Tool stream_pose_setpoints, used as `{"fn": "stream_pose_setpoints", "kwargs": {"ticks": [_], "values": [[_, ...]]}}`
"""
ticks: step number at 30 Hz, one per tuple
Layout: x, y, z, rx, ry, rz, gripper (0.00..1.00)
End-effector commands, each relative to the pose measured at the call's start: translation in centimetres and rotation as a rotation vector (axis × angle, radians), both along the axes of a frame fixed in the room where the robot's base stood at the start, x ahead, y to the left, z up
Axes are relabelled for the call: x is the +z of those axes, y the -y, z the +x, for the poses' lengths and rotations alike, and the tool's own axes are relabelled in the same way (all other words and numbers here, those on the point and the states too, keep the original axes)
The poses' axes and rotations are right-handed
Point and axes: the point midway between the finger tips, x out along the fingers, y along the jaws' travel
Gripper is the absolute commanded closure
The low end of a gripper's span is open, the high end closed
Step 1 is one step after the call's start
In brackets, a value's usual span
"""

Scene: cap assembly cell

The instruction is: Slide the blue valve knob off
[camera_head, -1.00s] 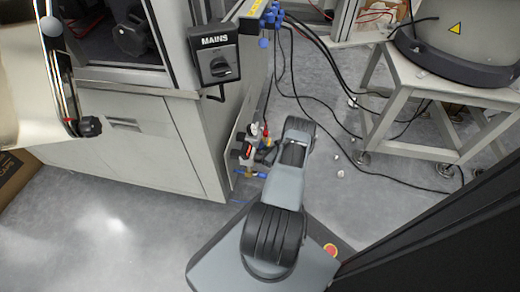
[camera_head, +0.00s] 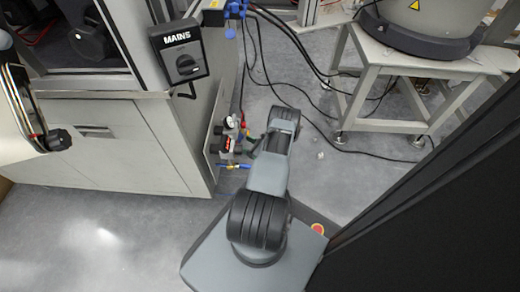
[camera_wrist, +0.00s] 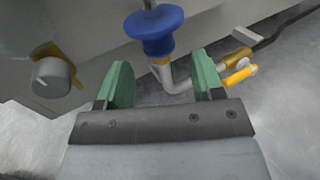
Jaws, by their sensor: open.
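The blue valve knob (camera_wrist: 153,28) shows at the top of the wrist view, a round flared piece on a metal stem. My gripper (camera_wrist: 163,80) has two green fingers standing apart with nothing between them. The knob lies ahead of the fingertips, roughly in line with the gap and apart from both fingers. In the head view the valve and gauge assembly (camera_head: 228,140) is at the cabinet's side, beside the end of my arm. I cannot make out the knob or my fingers clearly there.
In the wrist view a grey round knob (camera_wrist: 52,77) is at left and a yellow fitting (camera_wrist: 238,76) at right. The head view shows a MAINS switch box (camera_head: 180,52), a cabinet (camera_head: 110,140), a metal stand (camera_head: 375,85) and cables on the floor.

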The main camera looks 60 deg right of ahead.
Motion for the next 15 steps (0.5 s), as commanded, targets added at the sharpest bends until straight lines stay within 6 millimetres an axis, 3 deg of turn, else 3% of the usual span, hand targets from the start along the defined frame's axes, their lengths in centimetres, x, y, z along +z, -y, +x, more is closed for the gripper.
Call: {"fn": "stream_pose_setpoints", "kwargs": {"ticks": [6,15], "values": [[0.3,0.5,-4.7,-0.005,0.001,0.002,0.39],[0.1,1.0,-8.9,-0.002,0.0,0.0,0.39]]}}
